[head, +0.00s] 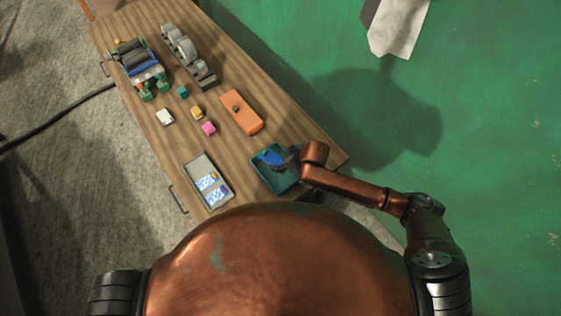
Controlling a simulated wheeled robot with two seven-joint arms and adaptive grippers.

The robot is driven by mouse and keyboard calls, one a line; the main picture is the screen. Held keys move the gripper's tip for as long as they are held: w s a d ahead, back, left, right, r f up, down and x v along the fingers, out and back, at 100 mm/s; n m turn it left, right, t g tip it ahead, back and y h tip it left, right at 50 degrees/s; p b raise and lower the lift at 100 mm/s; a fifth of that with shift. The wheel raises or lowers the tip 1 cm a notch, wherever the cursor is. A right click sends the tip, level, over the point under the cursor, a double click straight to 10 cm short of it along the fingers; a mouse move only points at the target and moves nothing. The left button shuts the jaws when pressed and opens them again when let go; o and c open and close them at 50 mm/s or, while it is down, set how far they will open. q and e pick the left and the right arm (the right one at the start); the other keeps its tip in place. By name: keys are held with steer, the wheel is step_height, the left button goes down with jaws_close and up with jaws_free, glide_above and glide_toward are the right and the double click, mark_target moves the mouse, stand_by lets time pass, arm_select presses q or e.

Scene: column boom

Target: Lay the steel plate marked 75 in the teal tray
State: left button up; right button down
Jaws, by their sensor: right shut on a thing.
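The teal tray (264,180) lies at the near right end of the wooden bench. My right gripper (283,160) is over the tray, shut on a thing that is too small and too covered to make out. A blue patch (268,157) shows at the fingers, over or in the tray; I cannot tell if it is touching the tray floor. Several grey round plates (183,47) stand in a rack at the far end. No number 75 can be read. My left gripper is not in view.
A grey tray (202,166) with blue-and-white cards is left of the teal tray. An orange block (241,111), a pink block (209,128), a yellow block (197,112), a white block (165,117) and a blue-green machine (141,70) are farther back. Bare wood lies between.

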steer(key=shift+f+b, duration=0.45)
steer(key=shift+f, duration=0.45)
steer(key=shift+a+f+b, duration=0.1)
steer(key=shift+f+b, duration=0.5)
steer(key=shift+f, duration=1.15)
